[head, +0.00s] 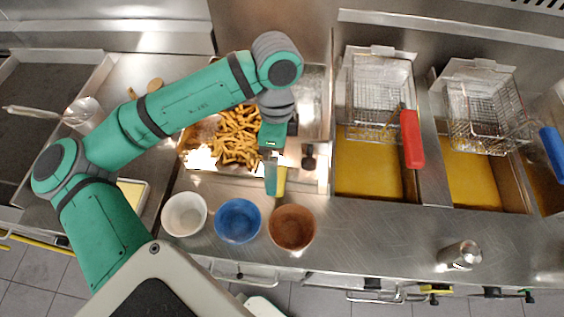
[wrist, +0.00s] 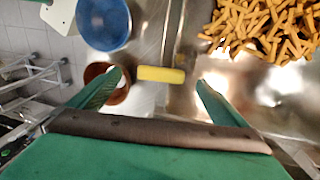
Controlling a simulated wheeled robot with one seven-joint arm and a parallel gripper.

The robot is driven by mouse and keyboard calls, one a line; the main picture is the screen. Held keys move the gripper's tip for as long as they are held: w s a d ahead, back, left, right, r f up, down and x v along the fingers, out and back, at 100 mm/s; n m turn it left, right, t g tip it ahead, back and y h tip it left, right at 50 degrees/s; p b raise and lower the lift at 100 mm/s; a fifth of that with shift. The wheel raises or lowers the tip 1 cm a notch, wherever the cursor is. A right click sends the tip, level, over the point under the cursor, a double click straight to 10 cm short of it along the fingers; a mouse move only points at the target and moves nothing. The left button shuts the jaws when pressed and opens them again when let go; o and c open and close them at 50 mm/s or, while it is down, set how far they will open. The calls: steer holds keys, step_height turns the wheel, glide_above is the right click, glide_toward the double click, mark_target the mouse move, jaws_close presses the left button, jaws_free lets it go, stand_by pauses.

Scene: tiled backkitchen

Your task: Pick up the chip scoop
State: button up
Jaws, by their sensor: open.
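A yellow handle (head: 281,181), which appears to belong to the chip scoop, lies at the front edge of the metal chip tray (head: 312,180). In the wrist view the yellow handle (wrist: 162,75) shows between my two fingertips, with a gap on each side. The scoop's metal part is hard to tell from the shiny tray. My gripper (head: 274,186) is open and empty, above the handle. In the head view my finger hides part of the handle.
Chips (head: 237,135) are heaped in the tray. White (head: 185,214), blue (head: 238,220) and brown (head: 292,228) bowls stand in front. Fryers with baskets (head: 380,95) are to the right. A metal shaker (head: 460,256) stands at the front right. The counter between shaker and bowls is clear.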

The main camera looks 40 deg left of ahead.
mark_target(283, 165)
steer(key=f, duration=0.5)
steer(key=shift+s+d, duration=0.2)
steer(key=shift+r, duration=0.1)
